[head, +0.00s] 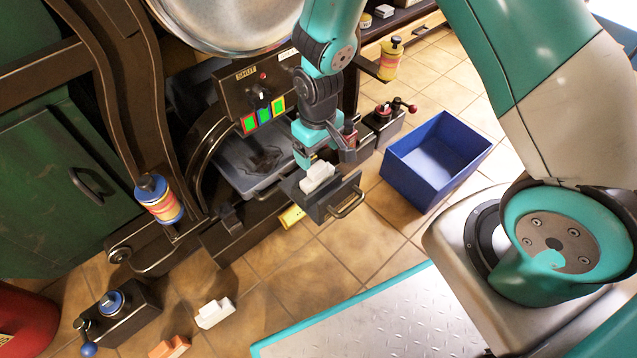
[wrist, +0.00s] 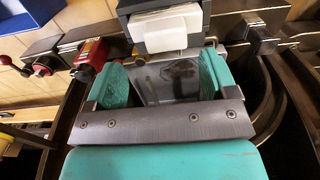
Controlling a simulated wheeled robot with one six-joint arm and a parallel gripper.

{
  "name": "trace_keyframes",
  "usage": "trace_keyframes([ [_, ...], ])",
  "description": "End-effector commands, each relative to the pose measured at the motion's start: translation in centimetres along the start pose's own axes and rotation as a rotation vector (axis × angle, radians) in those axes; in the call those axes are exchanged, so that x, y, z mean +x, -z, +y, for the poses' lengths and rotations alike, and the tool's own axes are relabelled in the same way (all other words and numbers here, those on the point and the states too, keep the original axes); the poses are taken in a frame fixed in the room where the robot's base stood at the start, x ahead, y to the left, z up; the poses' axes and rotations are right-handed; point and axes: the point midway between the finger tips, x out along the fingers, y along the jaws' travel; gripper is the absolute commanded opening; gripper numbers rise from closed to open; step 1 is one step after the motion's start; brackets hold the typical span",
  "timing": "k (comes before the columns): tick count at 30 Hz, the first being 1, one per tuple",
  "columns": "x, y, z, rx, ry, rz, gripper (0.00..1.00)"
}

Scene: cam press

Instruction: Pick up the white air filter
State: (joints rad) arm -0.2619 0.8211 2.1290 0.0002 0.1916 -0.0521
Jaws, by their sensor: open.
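A white stepped block (head: 318,174), which looks like the white air filter, sits in a small open dark drawer (head: 334,205) with a bar handle. My gripper (head: 314,158) is just above and behind it in the head view, pointing down. In the wrist view the teal fingers (wrist: 163,80) stand wide apart with nothing between them. The white block (wrist: 167,28) shows beyond the fingertips, in its dark holder (wrist: 136,36). A second, similar white block (head: 215,313) lies on the tiled floor at the lower left.
The dark press with a control panel (head: 258,95) stands behind my gripper. An empty-looking blue bin (head: 437,158) is to the right. An orange block (head: 170,347) and a black box with a blue knob (head: 115,308) are on the floor at the lower left.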

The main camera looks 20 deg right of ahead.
Motion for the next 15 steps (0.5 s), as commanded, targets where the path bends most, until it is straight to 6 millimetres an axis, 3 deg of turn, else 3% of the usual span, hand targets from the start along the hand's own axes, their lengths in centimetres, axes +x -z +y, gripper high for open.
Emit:
trace_keyframes([
  [10,4.7,-0.6,-0.7,0.000,0.000,-0.001,0.79],
  [15,5.0,-0.5,-0.7,0.000,0.000,0.001,0.79],
])
